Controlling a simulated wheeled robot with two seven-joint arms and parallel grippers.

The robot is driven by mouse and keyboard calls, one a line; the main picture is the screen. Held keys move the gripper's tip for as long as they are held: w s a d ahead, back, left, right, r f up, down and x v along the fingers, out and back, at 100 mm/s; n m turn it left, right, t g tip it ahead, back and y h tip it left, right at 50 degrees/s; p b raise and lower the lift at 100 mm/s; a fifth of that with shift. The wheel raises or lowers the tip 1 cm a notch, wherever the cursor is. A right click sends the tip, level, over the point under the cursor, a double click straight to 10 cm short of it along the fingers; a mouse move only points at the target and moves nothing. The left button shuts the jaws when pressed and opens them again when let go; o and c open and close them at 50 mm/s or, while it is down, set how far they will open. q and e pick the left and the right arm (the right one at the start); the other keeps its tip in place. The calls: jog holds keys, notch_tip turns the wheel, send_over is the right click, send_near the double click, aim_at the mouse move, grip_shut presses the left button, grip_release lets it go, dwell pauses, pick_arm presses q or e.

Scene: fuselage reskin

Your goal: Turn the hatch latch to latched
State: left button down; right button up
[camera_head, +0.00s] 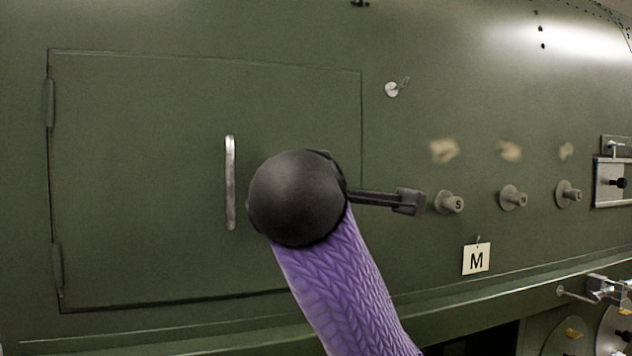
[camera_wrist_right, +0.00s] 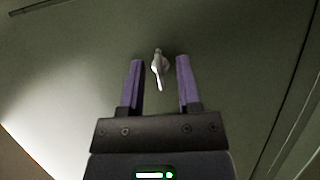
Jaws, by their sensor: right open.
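The hatch (camera_head: 140,180) is a green panel that looks flush with the green fuselage wall in the head view. The latch (camera_head: 392,89) is a small pale disc with a thin lever, right of the hatch's upper right corner. Its lever points up and right. In the right wrist view the latch (camera_wrist_right: 158,70) shows between and slightly past my right gripper's purple fingers. My right gripper (camera_wrist_right: 160,62) is open, with a gap on each side of the latch and no visible contact. My left gripper is not in view.
My purple arm with a dark round joint covers the hatch's lower right part. A metal handle (camera_head: 230,182) stands on the hatch. The wall around the latch is clear.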

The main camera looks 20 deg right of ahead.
jog(key=b+v, duration=0.5)
jog(key=v, duration=0.5)
